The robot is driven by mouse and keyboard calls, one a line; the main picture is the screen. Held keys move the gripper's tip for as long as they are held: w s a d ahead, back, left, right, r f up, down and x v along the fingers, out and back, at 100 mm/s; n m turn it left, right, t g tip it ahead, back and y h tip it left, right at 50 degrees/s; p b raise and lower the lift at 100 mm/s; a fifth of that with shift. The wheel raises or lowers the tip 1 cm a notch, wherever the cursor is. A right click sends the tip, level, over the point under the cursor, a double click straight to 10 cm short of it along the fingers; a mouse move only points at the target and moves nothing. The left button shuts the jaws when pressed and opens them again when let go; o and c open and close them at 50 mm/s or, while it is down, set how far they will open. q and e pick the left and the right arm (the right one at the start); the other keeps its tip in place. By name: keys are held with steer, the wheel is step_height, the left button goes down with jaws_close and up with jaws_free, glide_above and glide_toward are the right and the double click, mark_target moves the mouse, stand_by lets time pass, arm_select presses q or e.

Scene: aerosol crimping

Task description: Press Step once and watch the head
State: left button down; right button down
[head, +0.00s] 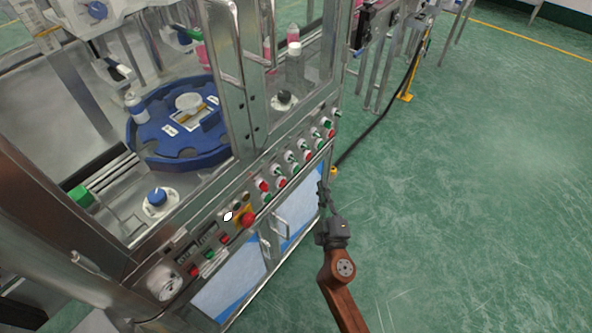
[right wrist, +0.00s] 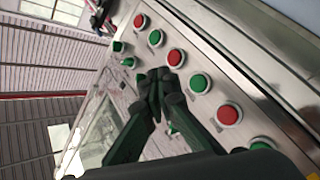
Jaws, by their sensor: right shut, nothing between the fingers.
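My right gripper (head: 323,190) is shut and empty in front of the machine's control panel, near its right end. In the right wrist view its fingertips (right wrist: 157,82) are together and appear before the panel's row of red buttons (right wrist: 175,58) and green buttons (right wrist: 198,83). I cannot tell whether the fingertips touch the panel. No label is legible, so I cannot tell which button is Step. The blue round turntable (head: 150,152) is inside the machine frame, with a white bottle (head: 136,107) at its left side. I cannot make out the crimping head clearly. My left gripper is not in view.
A large red knob on a yellow plate (head: 248,219) sits mid-panel. Blue-and-white cabinet doors (head: 230,282) with metal handles are below. A black cable (head: 380,127) runs over the floor behind. The green floor (head: 480,200) at right is clear.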

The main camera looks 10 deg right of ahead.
mark_target(296, 169)
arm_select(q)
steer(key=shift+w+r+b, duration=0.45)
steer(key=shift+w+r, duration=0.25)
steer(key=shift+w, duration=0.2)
arm_select(e)
steer(key=w+a, duration=0.4)
steer(key=w, duration=0.1)
steer(key=shift+w+a, duration=0.15)
steer(key=shift+w, duration=0.05)
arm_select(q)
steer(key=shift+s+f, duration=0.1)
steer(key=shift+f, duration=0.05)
arm_select(e)
steer(key=shift+w, duration=0.1)
stand_by(0.3)
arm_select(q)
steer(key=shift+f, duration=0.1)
arm_select(e)
steer(key=shift+w+a, duration=0.25)
steer(key=shift+w, duration=0.05)
